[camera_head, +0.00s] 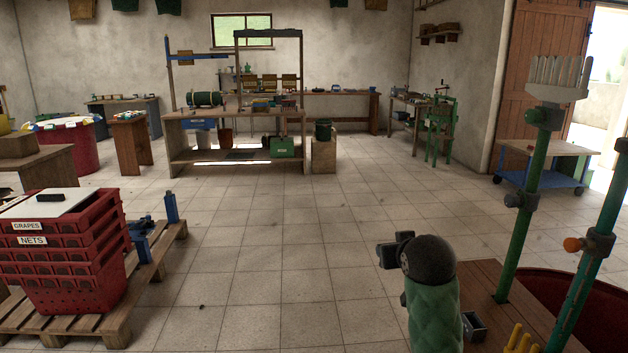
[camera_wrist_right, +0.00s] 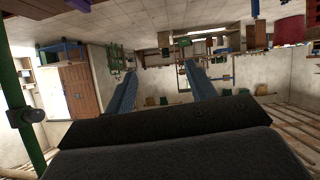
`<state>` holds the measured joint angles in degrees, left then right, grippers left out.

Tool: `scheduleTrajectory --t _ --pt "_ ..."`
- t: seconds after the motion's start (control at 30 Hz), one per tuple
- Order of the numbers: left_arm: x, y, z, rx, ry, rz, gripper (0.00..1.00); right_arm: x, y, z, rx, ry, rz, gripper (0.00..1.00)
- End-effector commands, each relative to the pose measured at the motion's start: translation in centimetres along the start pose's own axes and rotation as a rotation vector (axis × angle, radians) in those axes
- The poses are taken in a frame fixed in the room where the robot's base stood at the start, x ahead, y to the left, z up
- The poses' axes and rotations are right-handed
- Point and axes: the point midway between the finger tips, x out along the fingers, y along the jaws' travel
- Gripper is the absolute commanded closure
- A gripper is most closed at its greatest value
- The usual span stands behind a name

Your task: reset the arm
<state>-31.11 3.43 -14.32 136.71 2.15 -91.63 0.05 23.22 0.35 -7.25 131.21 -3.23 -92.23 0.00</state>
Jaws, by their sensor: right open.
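My right gripper (camera_wrist_right: 160,70) shows in the right wrist view as two blue fingers spread well apart. Nothing is between them, and the room appears upside down behind them. The right gripper cannot be clearly made out in the head view. My left gripper is in neither view.
Stacked red crates (camera_head: 75,268) with GRAPES and NETS labels stand on a wooden pallet (camera_head: 160,262) at the left. A green rake (camera_head: 535,170) and other poles stand at the right by a wooden surface (camera_head: 485,275). The tiled floor (camera_head: 285,245) between is clear. A workbench (camera_head: 240,118) stands behind.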

Motion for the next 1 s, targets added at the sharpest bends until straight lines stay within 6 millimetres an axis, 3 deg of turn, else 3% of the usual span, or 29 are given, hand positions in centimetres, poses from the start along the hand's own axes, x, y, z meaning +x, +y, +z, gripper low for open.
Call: scheduleTrajectory --t 0.03,0.47,1.0 --pt "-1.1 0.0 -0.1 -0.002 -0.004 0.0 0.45 -0.4 -0.6 1.4 -0.004 -0.025 -0.02 0.45" --pt "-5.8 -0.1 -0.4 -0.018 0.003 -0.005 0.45 -4.3 -4.9 14.4 -0.024 -0.224 -0.149 0.45" --pt "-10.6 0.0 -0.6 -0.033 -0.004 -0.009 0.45 -12.2 -8.0 30.8 -0.023 -0.544 -0.217 0.45"
